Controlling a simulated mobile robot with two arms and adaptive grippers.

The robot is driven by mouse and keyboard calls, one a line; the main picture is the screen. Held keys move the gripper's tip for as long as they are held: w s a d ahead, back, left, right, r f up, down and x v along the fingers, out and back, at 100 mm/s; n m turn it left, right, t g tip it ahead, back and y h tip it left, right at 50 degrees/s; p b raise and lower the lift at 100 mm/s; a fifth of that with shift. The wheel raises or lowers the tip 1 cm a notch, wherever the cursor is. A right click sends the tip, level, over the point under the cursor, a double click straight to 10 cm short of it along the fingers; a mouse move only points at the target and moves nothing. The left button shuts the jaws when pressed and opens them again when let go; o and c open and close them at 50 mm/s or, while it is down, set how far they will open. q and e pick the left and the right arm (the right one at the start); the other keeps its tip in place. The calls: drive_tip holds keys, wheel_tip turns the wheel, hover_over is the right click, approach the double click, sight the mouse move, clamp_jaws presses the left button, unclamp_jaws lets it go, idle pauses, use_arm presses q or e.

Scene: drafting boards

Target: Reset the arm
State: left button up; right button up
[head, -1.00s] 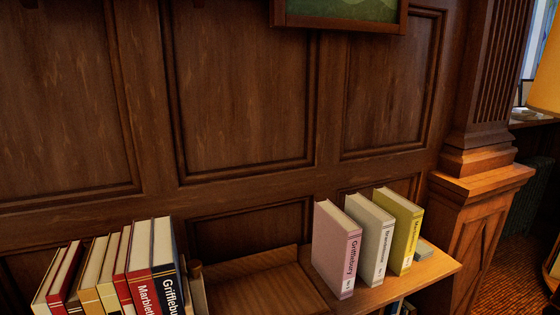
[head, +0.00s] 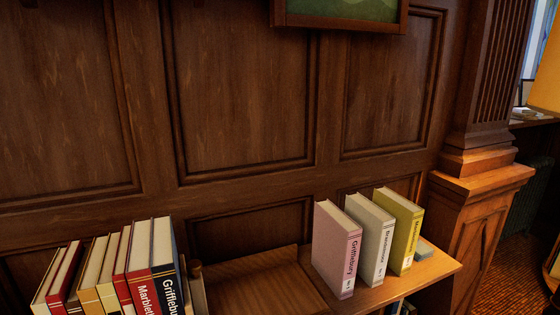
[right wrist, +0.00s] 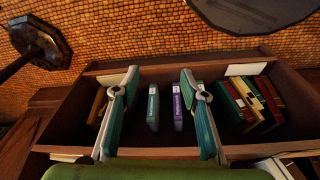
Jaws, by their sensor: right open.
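My right gripper (right wrist: 158,95) shows in the right wrist view with its two green fingers spread apart. Nothing is between the fingertips. Beyond them is a dark wooden shelf compartment holding a green book (right wrist: 153,108) and a purple book (right wrist: 178,108), seen in the gap between the fingers; both are apart from the fingers as far as I can tell. Neither of my grippers shows in the head view.
In the head view a pink book (head: 336,250), a white book (head: 371,238) and a yellow book (head: 403,230) stand on the shelf top (head: 436,268). Several books (head: 115,272) lean at the left. In the right wrist view, more books (right wrist: 255,103) fill the compartment's right side.

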drive_tip(key=s+d+f+g, duration=0.1)
drive_tip(key=s+d+f, duration=0.2)
drive_tip(key=s+f, duration=1.3)
drive_tip(key=shift+s+f, duration=0.25)
drive_tip(key=shift+s, duration=0.4)
